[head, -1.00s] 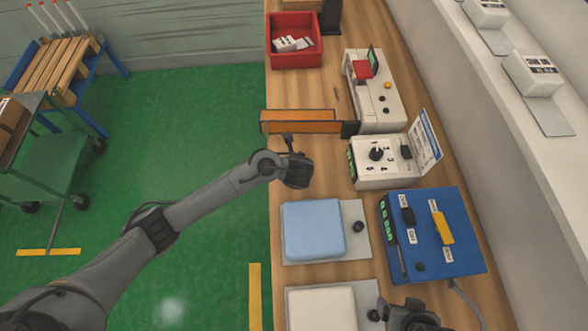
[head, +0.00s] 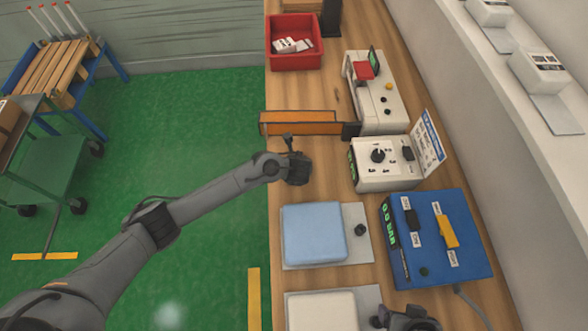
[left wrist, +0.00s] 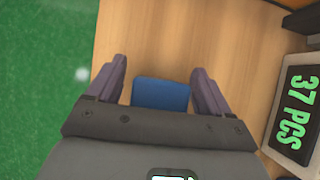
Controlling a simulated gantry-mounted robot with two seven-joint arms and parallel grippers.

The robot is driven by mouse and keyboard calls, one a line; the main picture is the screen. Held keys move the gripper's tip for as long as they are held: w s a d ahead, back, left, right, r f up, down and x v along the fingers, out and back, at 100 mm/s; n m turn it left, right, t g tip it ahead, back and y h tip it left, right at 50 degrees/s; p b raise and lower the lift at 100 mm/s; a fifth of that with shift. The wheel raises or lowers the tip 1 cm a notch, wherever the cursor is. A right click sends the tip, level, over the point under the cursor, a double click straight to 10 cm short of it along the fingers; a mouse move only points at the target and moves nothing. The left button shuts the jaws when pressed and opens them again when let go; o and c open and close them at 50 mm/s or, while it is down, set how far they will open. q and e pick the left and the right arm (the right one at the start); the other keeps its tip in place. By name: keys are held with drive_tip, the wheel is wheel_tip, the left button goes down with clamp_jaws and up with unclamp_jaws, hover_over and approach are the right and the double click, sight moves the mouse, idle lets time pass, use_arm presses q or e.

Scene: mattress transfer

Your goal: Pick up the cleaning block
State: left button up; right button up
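A small dark blue block (left wrist: 161,95), which looks like the cleaning block, shows in the left wrist view on the wooden table. It appears between the two fingers of my left gripper (left wrist: 158,84), which are spread apart. Its near part is hidden by the gripper body, and I see no contact with the fingers. In the head view my left gripper (head: 297,165) is over the table's left side and hides the block. My right gripper (head: 408,318) is at the bottom edge, partly cut off; its fingers cannot be made out.
A light blue pad (head: 314,232) and a white pad (head: 324,312) lie on the near table. A white control box (head: 385,178) and a blue control box (head: 458,270) stand right. An orange barrier (head: 300,122) lies beyond my left gripper. A red bin (head: 294,58) stands farther back.

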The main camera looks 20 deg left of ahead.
use_arm(q)
drive_tip(key=c, duration=1)
drive_tip(key=shift+r, duration=0.15)
drive_tip(key=shift+c, duration=0.2)
